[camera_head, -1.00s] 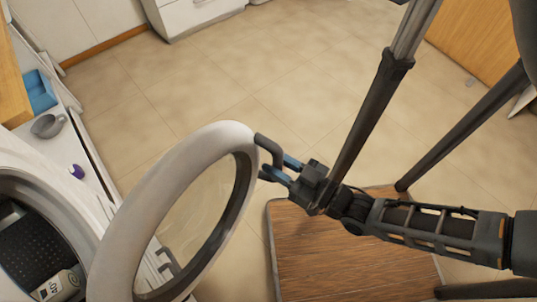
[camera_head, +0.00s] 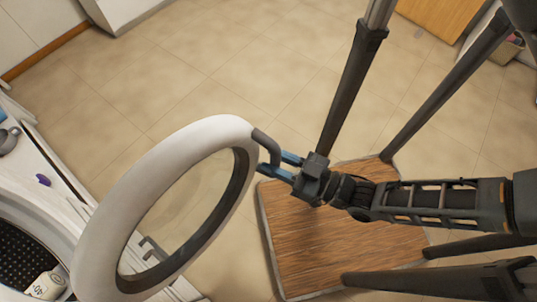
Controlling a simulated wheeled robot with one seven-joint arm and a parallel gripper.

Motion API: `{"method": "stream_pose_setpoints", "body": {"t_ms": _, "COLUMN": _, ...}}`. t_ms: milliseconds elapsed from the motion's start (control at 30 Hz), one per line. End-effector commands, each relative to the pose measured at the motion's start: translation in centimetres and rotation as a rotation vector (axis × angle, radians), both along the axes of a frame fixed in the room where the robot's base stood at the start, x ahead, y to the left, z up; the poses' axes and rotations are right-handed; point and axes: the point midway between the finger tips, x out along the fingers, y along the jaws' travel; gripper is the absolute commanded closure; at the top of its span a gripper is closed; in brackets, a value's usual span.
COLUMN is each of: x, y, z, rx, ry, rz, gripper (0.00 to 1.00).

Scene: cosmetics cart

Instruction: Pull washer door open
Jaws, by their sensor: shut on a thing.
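The washer door (camera_head: 107,215) is a thick white ring with a dark inner rim and a clear middle. It stands swung out from the white washer (camera_head: 40,175) at the lower left. A dark grey handle (camera_head: 268,146) juts from the door's upper right edge. My gripper (camera_head: 283,165), with blue fingers, is shut on this handle from the right. The washer's opening shows a dark perforated drum (camera_head: 20,258) with a white container (camera_head: 45,286) in it. The door hides part of the washer front.
A white cabinet (camera_head: 115,12) is at the upper left and a wooden one (camera_head: 440,12) at the upper right. Tiled floor (camera_head: 220,85) beyond the door is clear.

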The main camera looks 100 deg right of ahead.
Motion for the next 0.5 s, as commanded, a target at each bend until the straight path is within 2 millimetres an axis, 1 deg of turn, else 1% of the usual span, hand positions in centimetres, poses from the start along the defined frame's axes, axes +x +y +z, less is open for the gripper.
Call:
{"method": "stream_pose_setpoints", "body": {"t_ms": 33, "x": 0.38, "y": 0.34, "z": -0.11, "rx": 0.004, "ry": 0.0, "rz": 0.009, "gripper": 1.0}}
{"method": "stream_pose_setpoints", "body": {"t_ms": 167, "x": 0.39, "y": 0.32, "z": -0.09, "rx": 0.004, "ry": 0.0, "rz": 0.01, "gripper": 1.0}}
{"method": "stream_pose_setpoints", "body": {"t_ms": 200, "x": 0.4, "y": 0.32, "z": -0.08, "rx": 0.003, "ry": -0.001, "rz": 0.01, "gripper": 0.66}}
{"method": "stream_pose_setpoints", "body": {"t_ms": 367, "x": 0.3, "y": 0.22, "z": -0.04, "rx": 0.002, "ry": -0.001, "rz": 0.007, "gripper": 0.51}}
{"method": "stream_pose_setpoints", "body": {"t_ms": 500, "x": 0.23, "y": 0.15, "z": -0.02, "rx": 0.002, "ry": -0.001, "rz": 0.005, "gripper": 0.51}}
